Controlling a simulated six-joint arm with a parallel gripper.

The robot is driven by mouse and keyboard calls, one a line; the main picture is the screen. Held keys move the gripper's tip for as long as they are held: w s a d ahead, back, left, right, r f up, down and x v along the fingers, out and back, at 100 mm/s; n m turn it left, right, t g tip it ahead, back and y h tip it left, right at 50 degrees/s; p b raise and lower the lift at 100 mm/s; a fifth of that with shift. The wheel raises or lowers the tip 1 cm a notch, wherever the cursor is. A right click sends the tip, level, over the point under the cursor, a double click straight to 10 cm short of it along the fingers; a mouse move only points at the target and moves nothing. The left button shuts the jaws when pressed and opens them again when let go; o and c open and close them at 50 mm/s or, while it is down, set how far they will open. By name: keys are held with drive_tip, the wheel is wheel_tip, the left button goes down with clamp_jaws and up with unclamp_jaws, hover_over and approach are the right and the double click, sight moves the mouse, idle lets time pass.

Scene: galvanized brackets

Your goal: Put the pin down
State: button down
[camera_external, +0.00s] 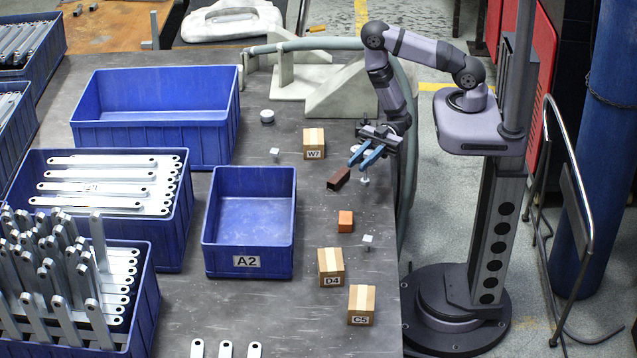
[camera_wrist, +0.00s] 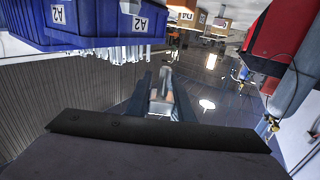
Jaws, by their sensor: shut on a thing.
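My gripper (camera_external: 364,158) is over the right side of the grey table with its two blue fingers pointing down and to the left. It is shut on a small silver pin (camera_external: 364,181), whose pale lower end shows just below the fingers. Whether that end touches the table is hard to tell. In the wrist view the pin (camera_wrist: 158,88) shows as a grey metallic shape between the dark fingers of my gripper (camera_wrist: 160,95), partly hidden by them.
A dark brown block (camera_external: 339,178) lies close left of the fingers. Cartons W7 (camera_external: 314,144), D4 (camera_external: 331,267) and C5 (camera_external: 361,305) and an orange block (camera_external: 346,221) stand nearby. Blue bin A2 (camera_external: 248,262) is left. Bare table lies between bin and blocks.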

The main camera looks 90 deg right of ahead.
drive_tip(key=s+a+n+g+y+b, duration=0.1)
drive_tip(key=s+a+n+g+b, duration=0.15)
drive_tip(key=s+a, duration=0.55)
drive_tip(key=s+a+n+g+y+b, duration=0.1)
drive_tip(key=s+a+g+b, duration=0.2)
drive_tip(key=a, duration=0.8)
drive_tip(key=s+a+n+g+b, duration=0.15)
drive_tip(key=s+a+b, duration=0.35)
drive_tip(key=a, duration=0.5)
drive_tip(key=w+d+r+m+t+h, duration=0.1)
drive_tip(key=w+d+m+t+h, duration=0.7)
drive_tip(key=w+t, duration=0.5)
drive_tip(key=w+d+m+t+h, duration=0.1)
drive_tip(key=w+d+m+h, duration=0.2)
drive_tip(key=d, duration=0.7)
drive_tip(key=w+d+f+m+t+h, duration=0.1)
drive_tip(key=w+d+m+h, duration=0.1)
drive_tip(key=d+m+h, duration=0.5)
drive_tip(key=d+h+p, duration=0.1)
drive_tip(key=d+h, duration=0.1)
drive_tip(key=d, duration=0.1)
drive_tip(key=shift+w+d+f+m+t, duration=0.2)
drive_tip(key=shift+w+m+t, duration=0.1)
drive_tip(key=shift+w, duration=0.1)
drive_tip(key=shift+f+b, duration=0.55)
drive_tip(key=shift+f, duration=4.25)
